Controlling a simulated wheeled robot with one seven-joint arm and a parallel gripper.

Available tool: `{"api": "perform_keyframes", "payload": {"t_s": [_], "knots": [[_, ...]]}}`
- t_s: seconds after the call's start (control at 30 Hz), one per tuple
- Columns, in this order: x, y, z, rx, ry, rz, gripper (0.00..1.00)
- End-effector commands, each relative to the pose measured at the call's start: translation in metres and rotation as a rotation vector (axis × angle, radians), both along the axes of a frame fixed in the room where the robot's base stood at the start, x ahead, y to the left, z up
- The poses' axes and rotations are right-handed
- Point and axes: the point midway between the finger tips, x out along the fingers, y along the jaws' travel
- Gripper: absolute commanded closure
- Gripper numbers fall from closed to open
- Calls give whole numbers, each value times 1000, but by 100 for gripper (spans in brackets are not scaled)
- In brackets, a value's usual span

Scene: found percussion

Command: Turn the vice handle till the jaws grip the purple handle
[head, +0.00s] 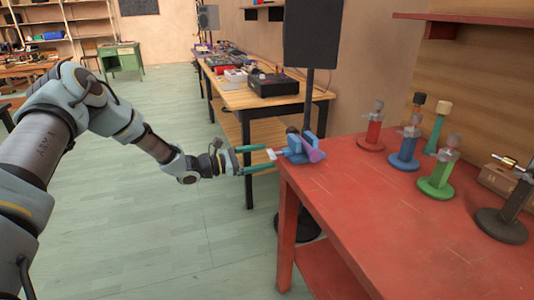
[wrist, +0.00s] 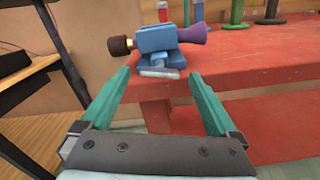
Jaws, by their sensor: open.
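A blue vice (head: 296,153) sits at the near left corner of the red table; it also shows in the wrist view (wrist: 158,38). A purple handle (wrist: 192,35) sticks out of its right side in the wrist view, and a brown piece with a dark end (wrist: 120,45) sticks out of the left side. Whether the jaws touch the purple handle cannot be told. A pale grey bar, seemingly the vice handle (wrist: 158,72), is at the vice's near side. My gripper (head: 265,159) is open, its teal fingertips on either side of the bar's direction. Contact with the bar is not visible.
Behind the vice on the red table (head: 345,222) stand several coloured stands, including a red one (head: 374,132) and a green one (head: 437,180). A dark post with a panel (head: 311,35) rises behind the vice. A wooden workbench (head: 245,98) is farther back. The floor at left is clear.

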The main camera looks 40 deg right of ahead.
Motion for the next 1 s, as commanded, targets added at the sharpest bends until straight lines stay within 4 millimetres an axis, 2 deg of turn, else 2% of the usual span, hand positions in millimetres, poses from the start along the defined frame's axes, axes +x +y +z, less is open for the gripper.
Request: {"api": "perform_keyframes", "payload": {"t_s": [0.2, 0.5, 1.0], "knots": [[-6, -17, 0, 0, -1, 1, 5], [-7, -18, 0, 0, -1, 1, 5], [-7, -18, 0, 1, -1, 0, 61]]}}
